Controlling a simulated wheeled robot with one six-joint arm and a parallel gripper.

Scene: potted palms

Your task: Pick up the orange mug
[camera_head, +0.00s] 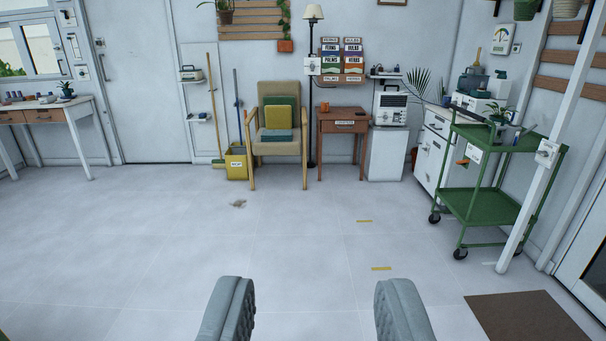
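A small orange object that looks like the orange mug (351,110) stands on top of a small brown wooden side table (342,122) by the far wall. It is far off and too small to show its handle clearly. My gripper (314,295) is open, with its two grey fingers wide apart at the bottom of the view. Only bare floor shows between them. The gripper is well short of the table and a little left of it.
A wooden armchair (262,148) with cushions stands left of the table, beside a yellow bucket (237,162). A white cabinet (388,154) stands to its right. A green cart (482,205) is at the right. The floor ahead is mostly clear, with yellow strips (381,268).

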